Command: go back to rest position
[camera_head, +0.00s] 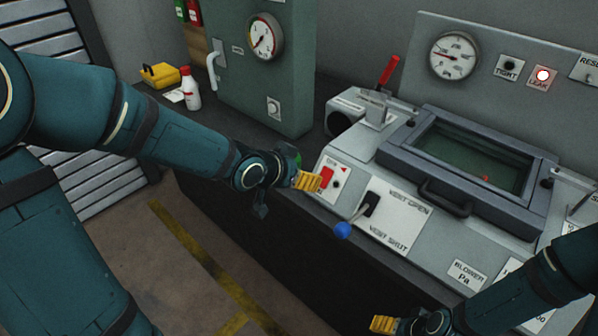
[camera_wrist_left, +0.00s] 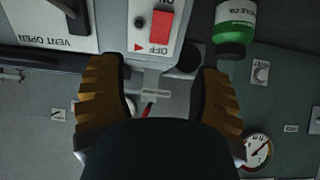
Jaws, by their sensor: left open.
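My left gripper (camera_head: 308,181) is in front of the console's left end in the head view, close to a panel with a red rocker switch (camera_head: 327,176). Its yellow ribbed fingers stand wide apart in the left wrist view (camera_wrist_left: 162,70), with nothing between them. The red switch (camera_wrist_left: 161,25), marked OFF, lies beyond the fingertips there. A green labelled bottle (camera_wrist_left: 235,27) shows beyond the right finger. My right gripper (camera_head: 384,323) is at the bottom edge of the head view, low in front of the console; its jaw opening does not show clearly.
A blue-knobbed vent lever (camera_head: 343,230) sticks out right of my left gripper. A windowed hatch with a handle (camera_head: 446,197) and a red lever (camera_head: 389,70) are farther back. The LEAK lamp (camera_head: 543,76) glows. A white bottle (camera_head: 190,90) and yellow box (camera_head: 160,75) stand at the left.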

